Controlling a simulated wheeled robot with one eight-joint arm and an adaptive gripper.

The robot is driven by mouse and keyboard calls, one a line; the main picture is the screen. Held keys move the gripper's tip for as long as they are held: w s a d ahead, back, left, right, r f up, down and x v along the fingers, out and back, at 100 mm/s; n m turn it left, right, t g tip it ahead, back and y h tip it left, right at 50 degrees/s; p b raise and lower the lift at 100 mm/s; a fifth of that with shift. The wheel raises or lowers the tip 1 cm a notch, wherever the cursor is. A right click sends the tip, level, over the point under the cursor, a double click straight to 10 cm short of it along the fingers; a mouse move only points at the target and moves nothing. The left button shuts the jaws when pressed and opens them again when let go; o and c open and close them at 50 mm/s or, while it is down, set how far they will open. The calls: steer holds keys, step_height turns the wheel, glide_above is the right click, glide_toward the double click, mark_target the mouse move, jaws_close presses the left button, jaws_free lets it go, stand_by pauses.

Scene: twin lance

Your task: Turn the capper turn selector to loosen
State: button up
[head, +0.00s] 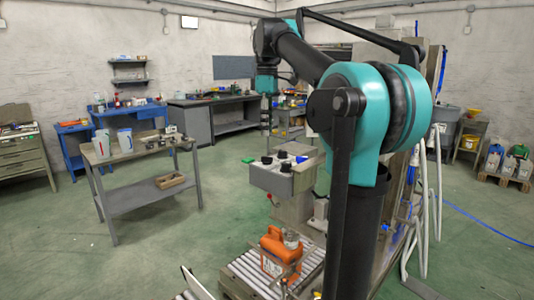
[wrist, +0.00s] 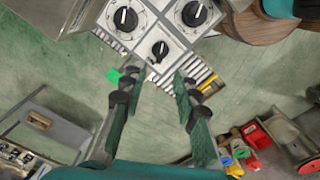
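A grey control box (head: 283,176) in the head view carries black rotary knobs on its sloped top. In the wrist view three black knobs with white pointer marks sit on pale square plates: an upper left knob (wrist: 125,18), an upper right knob (wrist: 194,13) and a smaller lower knob (wrist: 160,49). The labels are too small to read, so I cannot tell which is the capper turn selector. My gripper (wrist: 158,78) is open and empty. In the picture its fingertips lie just below the lower knob, apart from it. In the head view the fingers are hard to make out.
A green button (wrist: 113,75) shows left of my fingers. A roller conveyor (head: 250,272) with an orange canister (head: 280,250) lies below the box. A grey workbench (head: 143,150) stands to the left. Open green floor lies between the bench and the box.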

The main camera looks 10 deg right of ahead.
mark_target(267, 159)
step_height(267, 159, down, 9)
steer(key=shift+f, duration=0.1)
stand_by(0.4)
jaws_close()
